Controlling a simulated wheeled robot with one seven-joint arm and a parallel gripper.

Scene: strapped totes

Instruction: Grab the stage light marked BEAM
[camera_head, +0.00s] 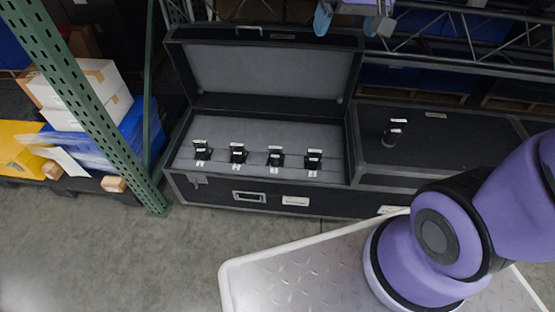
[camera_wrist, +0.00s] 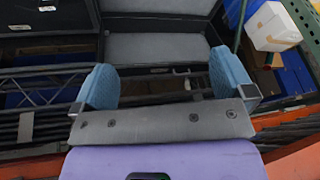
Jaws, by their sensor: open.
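Several small black stage lights with white labels stand in a row in the open case (camera_head: 275,192): a far-left one (camera_head: 202,151), a second (camera_head: 237,154), a third (camera_head: 275,158) and a far-right one (camera_head: 314,160). Another small black light (camera_head: 391,134) stands on the closed case to the right. The label writing is too small to read, so I cannot tell which is BEAM. My gripper (camera_head: 349,20) is at the top of the head view, beyond the raised lid. Its blue fingers are wide apart and empty in the wrist view (camera_wrist: 165,82).
The raised lid (camera_head: 270,70) stands behind the row of lights. A closed black case (camera_head: 435,150) adjoins on the right. A green rack post (camera_head: 90,105) and white boxes (camera_head: 85,90) are at left. Metal trusses (camera_head: 470,40) lie on the shelf behind.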

